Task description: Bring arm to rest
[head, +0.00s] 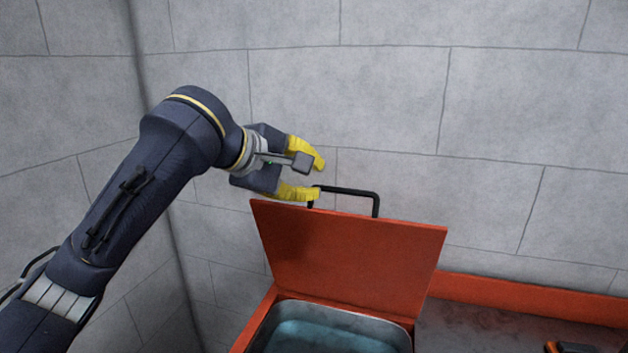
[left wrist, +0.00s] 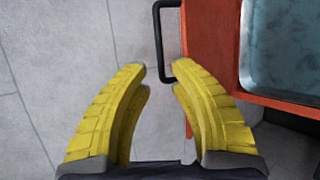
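My left gripper (head: 322,179) has yellow fingers and is above and left of the raised red lid (head: 345,258). Its fingers stand apart with nothing between them in the left wrist view (left wrist: 158,78). The lid's black handle (head: 376,204) is right by the lower fingertip in the head view. In the left wrist view the handle (left wrist: 157,35) lies just ahead of the fingertips; I cannot tell whether they touch. My right gripper is not in view.
Below the open lid is a metal basin (head: 330,318) with bluish contents. A dark worktop (head: 470,325) with a red back edge (head: 530,297) lies to the right, with an orange and black object (head: 568,347) on it. Grey block walls (head: 350,100) stand behind and left.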

